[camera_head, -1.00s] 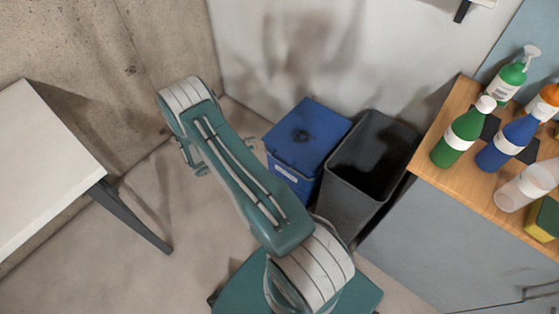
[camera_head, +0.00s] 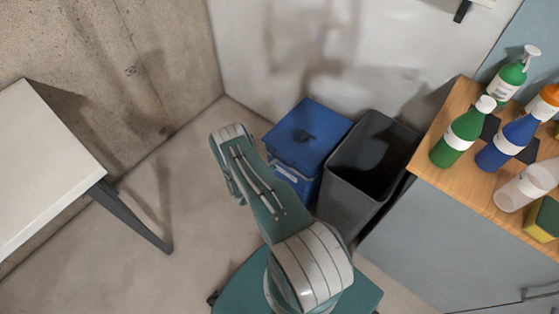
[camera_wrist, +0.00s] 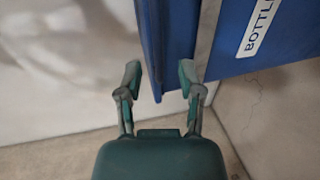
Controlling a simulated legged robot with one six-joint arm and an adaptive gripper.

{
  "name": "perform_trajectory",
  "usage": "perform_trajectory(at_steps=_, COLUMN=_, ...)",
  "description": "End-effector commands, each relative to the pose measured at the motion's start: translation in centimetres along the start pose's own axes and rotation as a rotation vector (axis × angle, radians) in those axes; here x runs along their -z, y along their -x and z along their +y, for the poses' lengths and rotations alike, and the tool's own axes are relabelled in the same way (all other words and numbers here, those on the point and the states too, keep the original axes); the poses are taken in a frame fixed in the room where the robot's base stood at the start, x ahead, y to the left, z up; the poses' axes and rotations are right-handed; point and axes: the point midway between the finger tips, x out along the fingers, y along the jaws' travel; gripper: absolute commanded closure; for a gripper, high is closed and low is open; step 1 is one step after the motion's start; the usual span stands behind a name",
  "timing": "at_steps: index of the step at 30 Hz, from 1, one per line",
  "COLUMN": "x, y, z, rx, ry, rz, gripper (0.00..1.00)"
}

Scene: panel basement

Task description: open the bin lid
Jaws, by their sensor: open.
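The blue bin (camera_head: 295,180) stands on the floor against the back wall, with its flat blue lid (camera_head: 325,115) on top. The lid looks down, or nearly so. In the wrist view the lid (camera_wrist: 165,40) is a blue slab, and the bin's side (camera_wrist: 265,50) with a white label shows to its right. My gripper (camera_wrist: 160,82) is open, with one finger on each side of the lid's edge. I cannot tell whether either finger touches it.
A dark open-topped bin (camera_head: 365,170) stands close against the blue bin's right. Farther right is a wooden-topped cabinet (camera_head: 430,170) with several bottles. A white table (camera_head: 45,165) stands at the left. Floor is clear between the table and the blue bin.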

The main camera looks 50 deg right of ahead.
Motion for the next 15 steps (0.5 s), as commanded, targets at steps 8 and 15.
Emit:
perform_trajectory(at_steps=8, x=-0.1, y=-3.7, z=0.0, rx=0.0, ry=0.0, rz=-0.002, gripper=0.52)
perform_trajectory(at_steps=15, x=0.0, y=-4.2, z=0.0, rx=0.0, ry=0.001, rz=0.001, gripper=0.52)
